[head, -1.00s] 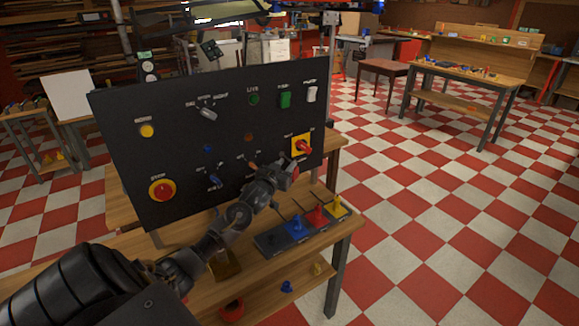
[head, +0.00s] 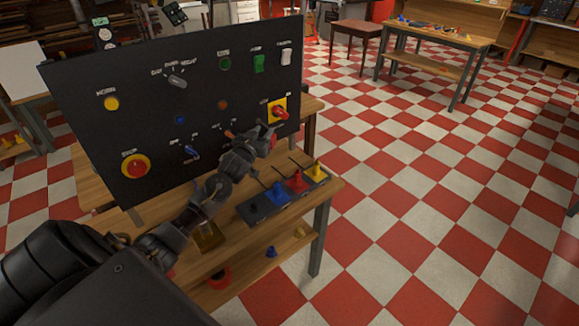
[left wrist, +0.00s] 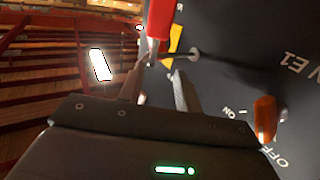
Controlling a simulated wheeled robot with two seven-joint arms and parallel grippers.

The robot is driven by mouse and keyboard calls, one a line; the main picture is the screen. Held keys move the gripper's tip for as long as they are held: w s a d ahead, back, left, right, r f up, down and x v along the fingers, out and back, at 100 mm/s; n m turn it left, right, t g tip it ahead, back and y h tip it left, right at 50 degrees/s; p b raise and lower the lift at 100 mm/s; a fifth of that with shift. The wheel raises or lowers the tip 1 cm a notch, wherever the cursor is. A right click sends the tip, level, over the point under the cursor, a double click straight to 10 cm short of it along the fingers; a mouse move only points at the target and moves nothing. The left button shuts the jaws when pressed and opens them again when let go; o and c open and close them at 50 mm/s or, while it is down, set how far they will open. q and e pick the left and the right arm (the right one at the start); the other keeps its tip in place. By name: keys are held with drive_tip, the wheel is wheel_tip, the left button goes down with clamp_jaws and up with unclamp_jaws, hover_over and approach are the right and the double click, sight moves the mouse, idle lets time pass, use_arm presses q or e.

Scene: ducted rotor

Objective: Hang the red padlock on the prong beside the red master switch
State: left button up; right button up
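The red master switch (head: 281,113) sits on a yellow plate at the right side of the black panel. My left gripper (head: 270,133) is just below and left of it. A thin rod with a round end (left wrist: 195,53), perhaps the prong, is near the right fingertip. My right gripper is not in view.
The dark tray (head: 243,212) on the bench also holds a blue piece (head: 278,194) and a yellow piece (head: 317,171). An orange lever (left wrist: 265,118) sticks out of the panel close to my left gripper. The checkered floor right of the bench is clear.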

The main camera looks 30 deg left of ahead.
use_arm(q)
drive_tip(key=s+d+f+h+b, duration=0.1)
drive_tip(key=s+d, duration=0.3)
drive_tip(key=d, duration=0.5)
drive_tip(key=s+d+f+m+h+b, duration=0.1)
drive_tip(key=s+d+f+b, duration=0.1)
drive_tip(key=d, duration=0.7)
drive_tip(key=s+d+f+m+h+b, duration=0.1)
drive_tip(key=s+d+h+b, duration=0.1)
drive_tip(key=s+d, duration=0.4)
drive_tip(key=shift+s+d+f+b, duration=0.25)
drive_tip(key=shift+d+b, duration=0.2)
drive_tip(key=shift+d, duration=1.05)
